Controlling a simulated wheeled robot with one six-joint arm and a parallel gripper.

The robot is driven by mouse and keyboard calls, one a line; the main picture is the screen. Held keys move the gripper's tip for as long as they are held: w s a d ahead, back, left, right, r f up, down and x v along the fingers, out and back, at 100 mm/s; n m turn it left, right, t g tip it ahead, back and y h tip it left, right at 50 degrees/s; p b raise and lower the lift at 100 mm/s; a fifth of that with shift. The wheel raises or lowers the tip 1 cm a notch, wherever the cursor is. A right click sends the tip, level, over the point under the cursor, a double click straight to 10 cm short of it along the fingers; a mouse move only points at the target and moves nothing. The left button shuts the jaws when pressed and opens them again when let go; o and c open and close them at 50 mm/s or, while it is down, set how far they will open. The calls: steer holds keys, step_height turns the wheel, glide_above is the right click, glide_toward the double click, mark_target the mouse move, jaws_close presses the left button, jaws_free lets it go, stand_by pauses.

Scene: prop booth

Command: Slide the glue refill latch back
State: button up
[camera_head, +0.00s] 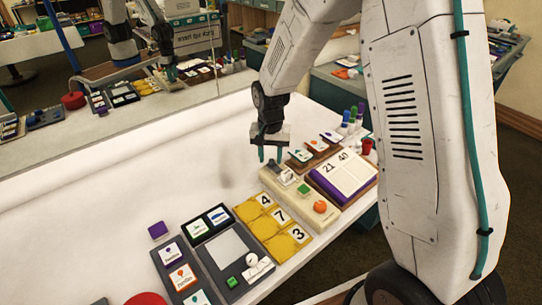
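My gripper (271,156) points down over the far end of a cream panel (316,222). Its two teal fingertips are apart with nothing between them. A small grey part (285,176), probably the glue refill latch, sits at the panel's far end, just below the fingers. The panel also has a green block or button (303,189) and an orange round knob (320,206). I cannot tell whether the fingers touch the grey part. No label marks the latch at this size.
Left of the panel is a yellow board with number cards (273,228), then a dark tray (213,266). Right are a purple-edged counter reading 21 40 (344,175) and coloured bottles (350,118). A mirror behind reflects the booth. The white table (90,215) is bare at left.

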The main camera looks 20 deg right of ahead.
mark_target(275, 170)
step_height(275, 170, up, 8)
steer(key=shift+f, duration=0.1)
stand_by(0.4)
stand_by(0.4)
steer(key=s+d+r+n, duration=0.1)
steer(key=s+r, duration=0.4)
steer(key=s, duration=0.5)
steer(key=s+d+r+n+t, duration=0.1)
steer(key=s+r, duration=0.4)
steer(key=s, duration=0.6)
steer(key=s+d+r+n, duration=0.1)
steer(key=s+r+n, duration=0.2)
steer(key=s, duration=0.8)
step_height(275, 170, up, 3)
steer(key=shift+d+f, duration=0.2)
steer(key=shift+d, duration=0.2)
